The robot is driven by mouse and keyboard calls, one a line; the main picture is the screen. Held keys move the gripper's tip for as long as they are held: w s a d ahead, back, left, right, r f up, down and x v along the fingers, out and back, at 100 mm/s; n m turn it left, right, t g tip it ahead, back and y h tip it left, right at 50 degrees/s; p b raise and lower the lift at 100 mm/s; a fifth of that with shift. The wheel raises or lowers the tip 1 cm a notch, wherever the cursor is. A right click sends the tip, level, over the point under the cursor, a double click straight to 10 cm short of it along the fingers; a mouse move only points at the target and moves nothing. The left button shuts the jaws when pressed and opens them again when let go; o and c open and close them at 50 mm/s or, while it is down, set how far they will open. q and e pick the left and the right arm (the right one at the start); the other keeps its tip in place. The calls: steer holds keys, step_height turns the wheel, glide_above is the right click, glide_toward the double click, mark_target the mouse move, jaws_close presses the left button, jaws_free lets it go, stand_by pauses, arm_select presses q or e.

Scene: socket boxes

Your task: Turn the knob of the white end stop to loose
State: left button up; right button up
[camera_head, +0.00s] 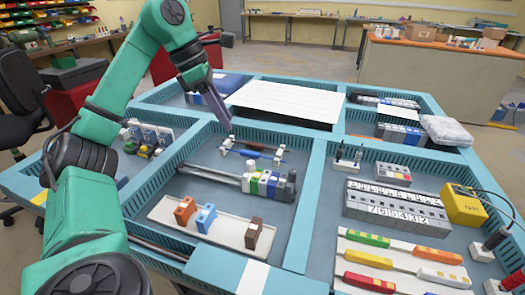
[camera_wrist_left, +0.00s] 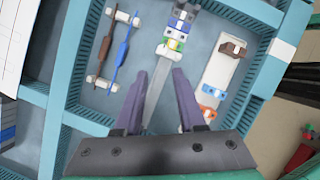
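A grey rail (camera_head: 212,176) lies in the middle compartment of the teal-edged table. A row of small modules sits at its right end: a white piece (camera_head: 247,182), which looks like the white end stop, then green, blue and grey ones. In the left wrist view the white piece (camera_wrist_left: 162,50) is at the near end of the row, ahead of my fingers; its knob is too small to make out. My left gripper (camera_head: 227,127) is above and behind the rail, apart from it. Its purple fingers (camera_wrist_left: 158,72) are spread with nothing between them. My right gripper is out of view.
Behind the rail lie a brown and a blue screwdriver-like tool on white holders (camera_head: 252,151). In front, a white strip (camera_head: 222,231) carries orange, blue and brown blocks. Teal dividers (camera_head: 311,190) edge the compartment. Terminal blocks (camera_head: 395,205) and a yellow device (camera_head: 463,204) stand right.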

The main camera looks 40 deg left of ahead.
mark_target(250, 162)
arm_select(q)
steer(key=b+x, duration=0.1)
steer(key=x, duration=0.3)
steer(key=b+x, duration=0.1)
steer(key=x, duration=0.3)
steer(key=b+x, duration=0.2)
steer(key=x, duration=0.2)
steer(key=shift+s+f, duration=0.2)
steer(key=shift+s, duration=0.15)
steer(key=shift+w+d+f, duration=0.2)
steer(key=shift+d+f, duration=0.1)
steer(key=shift+f, duration=0.3)
jaws_close()
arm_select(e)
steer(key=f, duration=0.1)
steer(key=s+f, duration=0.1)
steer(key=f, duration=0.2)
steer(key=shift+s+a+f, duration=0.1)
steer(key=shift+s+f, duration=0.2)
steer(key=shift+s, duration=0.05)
